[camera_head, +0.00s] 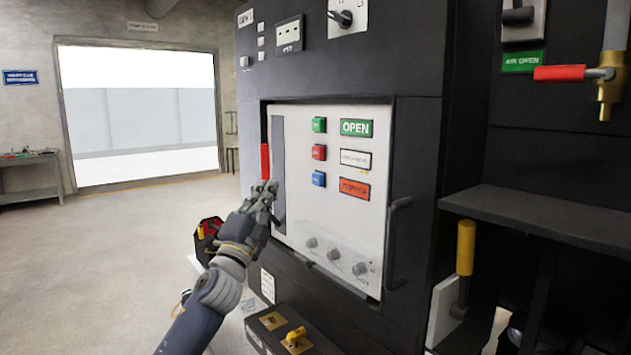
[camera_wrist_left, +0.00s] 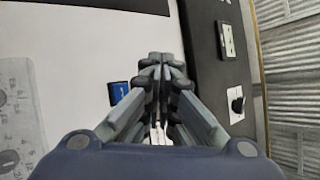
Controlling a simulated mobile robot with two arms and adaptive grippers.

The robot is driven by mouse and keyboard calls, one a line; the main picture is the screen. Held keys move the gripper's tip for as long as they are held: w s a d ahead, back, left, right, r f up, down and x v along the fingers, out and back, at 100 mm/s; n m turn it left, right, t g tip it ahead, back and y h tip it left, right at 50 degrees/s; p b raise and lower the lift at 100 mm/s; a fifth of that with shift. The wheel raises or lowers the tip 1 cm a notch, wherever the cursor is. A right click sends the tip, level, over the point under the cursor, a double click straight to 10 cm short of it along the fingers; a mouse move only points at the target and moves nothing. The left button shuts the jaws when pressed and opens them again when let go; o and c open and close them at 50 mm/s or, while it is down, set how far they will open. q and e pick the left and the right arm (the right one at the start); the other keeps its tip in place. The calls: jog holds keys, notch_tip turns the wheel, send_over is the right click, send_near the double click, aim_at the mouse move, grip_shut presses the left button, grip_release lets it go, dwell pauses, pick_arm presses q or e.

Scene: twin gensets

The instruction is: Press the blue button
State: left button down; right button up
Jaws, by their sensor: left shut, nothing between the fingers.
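The blue button (camera_head: 319,178) sits lowest in a column of three on the white panel (camera_head: 330,220), under a green button (camera_head: 319,125) and a red button (camera_head: 319,152). My left gripper (camera_head: 268,190) is shut and empty, in front of the panel's left part, left of and slightly below the blue button. In the left wrist view my gripper's fingers (camera_wrist_left: 160,65) are together, and the blue button (camera_wrist_left: 118,92) shows just left of them. They look apart from the button, though the depth gap is hard to judge. My right gripper is not in view.
A black handle (camera_head: 396,243) stands out at the panel's right edge, with several grey knobs (camera_head: 335,254) along the bottom. A red handle (camera_head: 265,160) is at its left. A dark shelf (camera_head: 540,215) juts out at right. Open floor (camera_head: 120,240) lies at left.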

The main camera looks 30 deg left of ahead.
aim_at(318, 179)
pick_arm(q)
jog(key=shift+w, duration=0.1)
jog(key=w+d+b, duration=0.2)
jog(key=w+d, duration=0.1)
jog(key=w, duration=0.5)
jog(key=shift+d, duration=0.2)
dwell(1.1)
jog(key=shift+w+f, duration=0.1)
jog(key=shift+w+d, duration=0.2)
jog(key=shift+w, duration=0.1)
